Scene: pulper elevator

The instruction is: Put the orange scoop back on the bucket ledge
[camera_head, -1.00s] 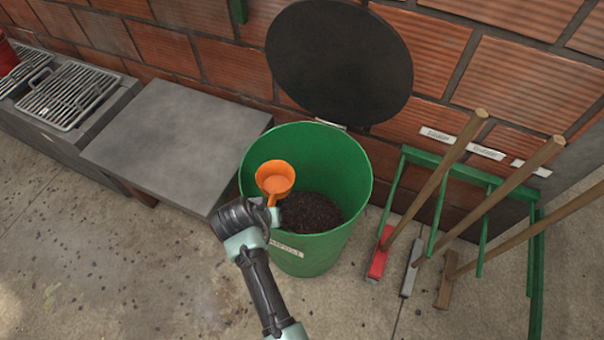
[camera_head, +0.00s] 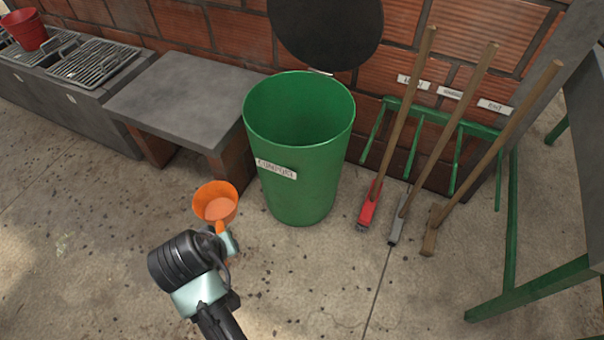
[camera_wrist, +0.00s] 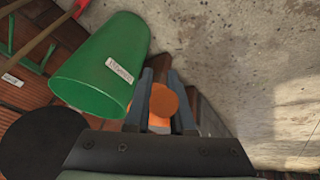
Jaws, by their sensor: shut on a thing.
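The orange scoop (camera_head: 216,203) is held in front and to the left of the green bucket (camera_head: 305,165) in the head view, clear of its rim. My gripper (camera_head: 224,238) is shut on the scoop's handle, and the scoop's round cup faces up. In the wrist view, the scoop (camera_wrist: 164,103) shows between the fingers of my gripper (camera_wrist: 160,95). The bucket (camera_wrist: 112,65) is beside them there. The bucket stands upright with a white label on its front. Its contents are hidden from this angle. No separate ledge can be made out.
A round black lid (camera_head: 325,30) stands open behind the bucket. A grey slab bench (camera_head: 185,100) is to the left. Long-handled tools lean on a green rack (camera_head: 425,115) to the right. A green-framed table is at the far right. The floor in front is clear.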

